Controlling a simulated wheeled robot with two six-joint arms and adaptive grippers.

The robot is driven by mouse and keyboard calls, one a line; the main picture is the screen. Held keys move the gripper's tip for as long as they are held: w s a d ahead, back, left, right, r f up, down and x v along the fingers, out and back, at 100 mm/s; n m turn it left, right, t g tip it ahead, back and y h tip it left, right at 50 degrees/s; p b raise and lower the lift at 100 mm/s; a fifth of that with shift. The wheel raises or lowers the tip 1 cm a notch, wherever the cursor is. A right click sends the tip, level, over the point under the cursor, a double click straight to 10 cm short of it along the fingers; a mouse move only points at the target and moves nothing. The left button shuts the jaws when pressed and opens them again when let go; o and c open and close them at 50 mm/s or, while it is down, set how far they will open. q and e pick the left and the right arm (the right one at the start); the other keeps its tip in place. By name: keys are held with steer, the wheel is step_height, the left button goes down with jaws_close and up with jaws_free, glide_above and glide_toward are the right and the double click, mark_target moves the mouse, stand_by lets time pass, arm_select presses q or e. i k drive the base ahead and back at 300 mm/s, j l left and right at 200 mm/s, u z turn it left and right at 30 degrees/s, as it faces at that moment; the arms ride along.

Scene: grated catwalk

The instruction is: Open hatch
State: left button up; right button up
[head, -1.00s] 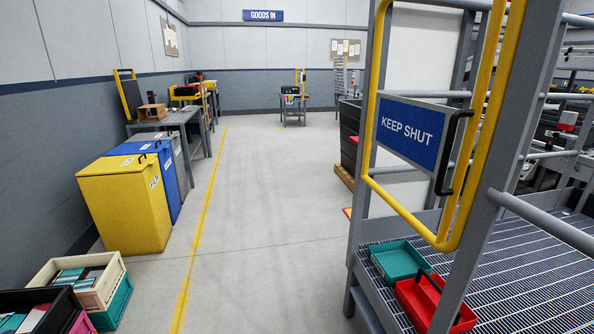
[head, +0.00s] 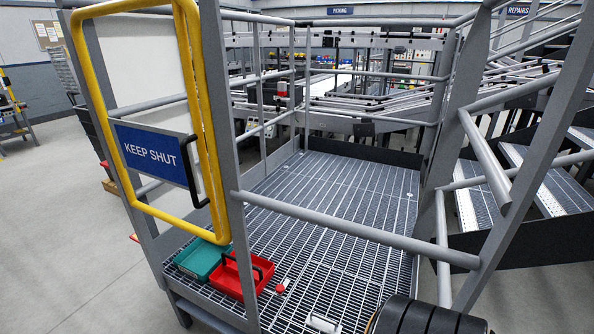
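No thing is plainly marked as a hatch. The grated deck (head: 345,215) of the catwalk has a few seam lines across it. A small metal piece with a red knob (head: 281,287) and a pale metal handle-like piece (head: 322,323) are on the grating near the bottom edge. A yellow-framed gate (head: 88,95) with a blue "KEEP SHUT" sign (head: 150,152) and a black handle (head: 190,172) stands at the left and looks closed.
A teal tray (head: 197,258) and a red tote (head: 230,282) sit on the grating's near left. A grey rail (head: 350,230) crosses in front. Steps (head: 545,185) are at the right; clear floor (head: 45,235) at the left.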

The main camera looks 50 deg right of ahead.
mark_target(342, 299)
steer(key=z, duration=2.05)
